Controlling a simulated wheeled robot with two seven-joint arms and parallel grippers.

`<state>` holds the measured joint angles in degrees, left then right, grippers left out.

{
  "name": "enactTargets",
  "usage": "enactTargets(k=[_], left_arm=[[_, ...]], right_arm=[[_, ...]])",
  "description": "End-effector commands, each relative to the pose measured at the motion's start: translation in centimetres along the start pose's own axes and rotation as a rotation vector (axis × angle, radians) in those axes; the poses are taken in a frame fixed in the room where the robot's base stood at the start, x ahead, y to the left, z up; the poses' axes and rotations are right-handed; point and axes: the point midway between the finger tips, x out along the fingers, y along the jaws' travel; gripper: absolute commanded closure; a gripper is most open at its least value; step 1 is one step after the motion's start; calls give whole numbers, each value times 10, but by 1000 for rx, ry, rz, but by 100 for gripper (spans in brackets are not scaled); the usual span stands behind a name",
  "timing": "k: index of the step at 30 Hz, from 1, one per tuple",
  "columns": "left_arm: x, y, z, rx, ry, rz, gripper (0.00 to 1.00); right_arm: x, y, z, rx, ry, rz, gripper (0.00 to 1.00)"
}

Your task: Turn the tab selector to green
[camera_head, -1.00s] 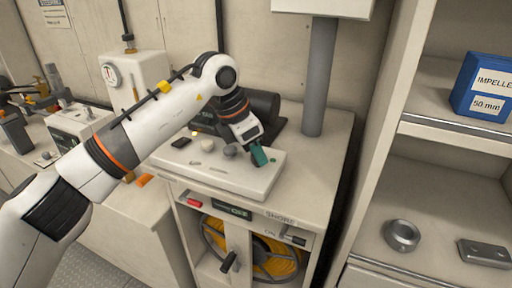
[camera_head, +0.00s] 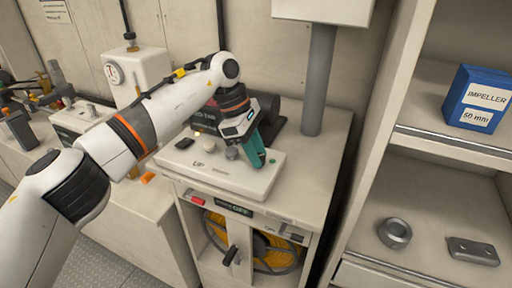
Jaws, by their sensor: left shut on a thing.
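A white control panel (camera_head: 222,180) lies on the bench top, with a grey round knob (camera_head: 231,153), a black switch (camera_head: 185,143) and a small lit yellow lamp (camera_head: 196,133). A small green mark (camera_head: 272,161) shows near its right end. My left gripper (camera_head: 257,161) points down at the panel's right end, right of the round knob. Its teal fingers are shut on the tab selector, which they hide, so I cannot tell where its tab points. My right gripper is not in view.
A grey post (camera_head: 319,80) rises behind the panel. Below the bench top are a red switch (camera_head: 197,201), a black handle (camera_head: 230,256) and a yellow hose reel (camera_head: 277,254). A shelf at right holds a blue impeller box (camera_head: 478,98) and a metal ring (camera_head: 395,233).

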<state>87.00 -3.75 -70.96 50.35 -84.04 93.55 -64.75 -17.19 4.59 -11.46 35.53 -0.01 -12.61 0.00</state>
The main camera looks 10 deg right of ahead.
Motion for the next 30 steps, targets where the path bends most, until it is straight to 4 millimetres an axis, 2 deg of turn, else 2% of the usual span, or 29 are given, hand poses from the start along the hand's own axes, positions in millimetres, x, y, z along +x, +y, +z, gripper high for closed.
enactTargets(k=[17,18,21,30], left_arm=[[-2,-1,-1,34,0,9,94],[-2,-1,-1,34,0,9,68],[-2,-1,0,33,0,9,52],[-1,0,0,32,-1,12,50]], right_arm=[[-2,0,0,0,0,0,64],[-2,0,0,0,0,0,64],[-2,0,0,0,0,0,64],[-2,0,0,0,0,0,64]])
